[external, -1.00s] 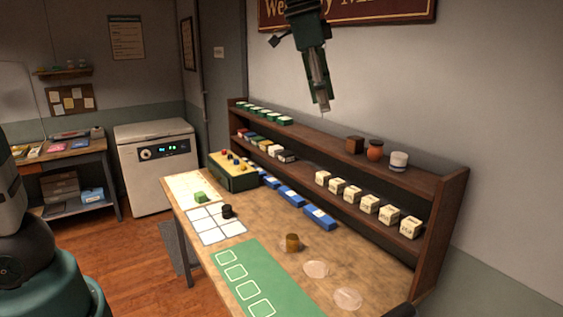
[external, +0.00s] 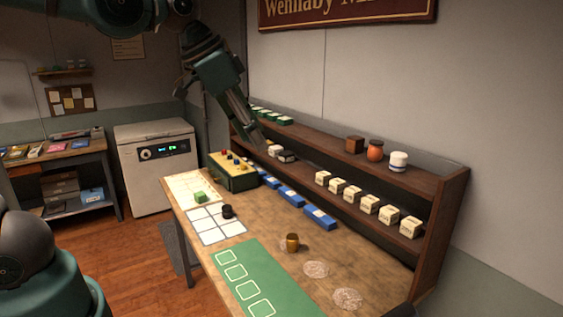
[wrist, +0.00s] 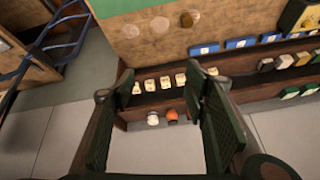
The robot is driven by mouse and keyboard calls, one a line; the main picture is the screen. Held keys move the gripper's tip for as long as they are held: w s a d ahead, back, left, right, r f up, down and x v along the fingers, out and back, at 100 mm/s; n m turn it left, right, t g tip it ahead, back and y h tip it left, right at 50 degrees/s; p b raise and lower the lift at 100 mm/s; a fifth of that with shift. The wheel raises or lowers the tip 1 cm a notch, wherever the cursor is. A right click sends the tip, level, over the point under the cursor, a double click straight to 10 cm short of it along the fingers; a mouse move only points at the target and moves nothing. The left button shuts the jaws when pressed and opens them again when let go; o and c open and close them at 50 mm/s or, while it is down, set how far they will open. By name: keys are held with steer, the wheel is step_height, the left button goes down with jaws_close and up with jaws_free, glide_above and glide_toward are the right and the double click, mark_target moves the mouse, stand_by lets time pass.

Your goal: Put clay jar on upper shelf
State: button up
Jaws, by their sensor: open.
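A rounded orange jar with a dark top, which looks like the clay jar (external: 375,150), stands upright on the upper shelf (external: 436,180), between a brown box and a white jar. My gripper (external: 257,142) is open and empty, in front of the shelf unit's left part in the external view. In the wrist view my gripper (wrist: 161,70) has its fingers spread wide. A small golden-brown cup (external: 292,242) stands on the table.
The brown box (external: 354,145) and white jar (external: 398,161) flank the orange jar. Several cream blocks (external: 354,194) line the lower shelf. Green-topped boxes (external: 272,117) occupy the upper shelf's left end. Blue boxes (external: 320,217) lie before the unit. Pale discs (external: 316,269) mark the table.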

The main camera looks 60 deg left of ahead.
steer(key=s+f+n+t, duration=0.1)
steer(key=s+f+n, duration=0.1)
steer(key=s+f, duration=0.5)
steer(key=shift+s+a+f+n, duration=0.15)
steer(key=shift+s+f+n, duration=0.25)
steer(key=shift+s, duration=0.8)
